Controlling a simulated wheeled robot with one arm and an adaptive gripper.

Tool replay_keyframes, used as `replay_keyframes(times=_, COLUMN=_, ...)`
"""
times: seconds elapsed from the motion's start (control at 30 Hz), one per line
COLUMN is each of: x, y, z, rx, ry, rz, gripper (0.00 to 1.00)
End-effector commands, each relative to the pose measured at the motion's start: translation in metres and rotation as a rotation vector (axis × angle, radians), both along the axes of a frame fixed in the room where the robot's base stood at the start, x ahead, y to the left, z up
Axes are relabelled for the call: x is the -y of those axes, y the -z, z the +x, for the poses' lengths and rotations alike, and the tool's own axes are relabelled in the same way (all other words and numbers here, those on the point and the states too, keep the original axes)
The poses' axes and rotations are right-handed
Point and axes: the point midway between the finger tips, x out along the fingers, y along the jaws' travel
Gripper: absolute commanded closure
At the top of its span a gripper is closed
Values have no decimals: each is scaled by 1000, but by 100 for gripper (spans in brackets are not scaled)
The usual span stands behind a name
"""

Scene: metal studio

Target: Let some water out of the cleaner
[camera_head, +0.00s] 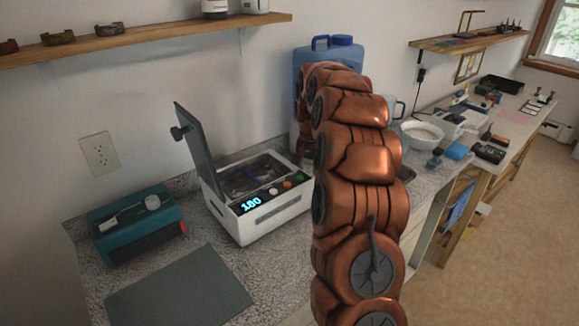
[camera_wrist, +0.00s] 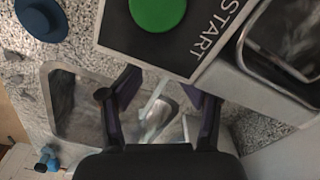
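The cleaner (camera_head: 255,205) is a white box on the counter in the head view, left of my arm. Its grey lid (camera_head: 192,150) stands open and its display reads 180. In the wrist view a large green button (camera_wrist: 157,10) beside the word START shows close up on a dark panel. My gripper (camera_wrist: 160,108) is below this panel in the wrist view, its two dark fingers apart. A pale, shiny narrow piece (camera_wrist: 158,112) shows between the fingers, and I cannot tell whether they touch it. My arm hides the gripper in the head view.
A metal-rimmed basin (camera_wrist: 72,95) lies left of the fingers. A teal device (camera_head: 137,225) and a grey mat (camera_head: 180,290) are on the counter. A blue jug (camera_head: 312,70) stands behind my arm. A white bowl (camera_head: 422,134) is at the right.

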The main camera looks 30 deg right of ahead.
Motion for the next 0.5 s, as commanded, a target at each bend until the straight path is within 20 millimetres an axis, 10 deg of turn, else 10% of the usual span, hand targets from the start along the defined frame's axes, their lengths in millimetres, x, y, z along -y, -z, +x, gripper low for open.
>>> replay_keyframes(times=0.5, x=-10, y=1, z=-6, rx=-12, ry=393, rz=5, gripper=62)
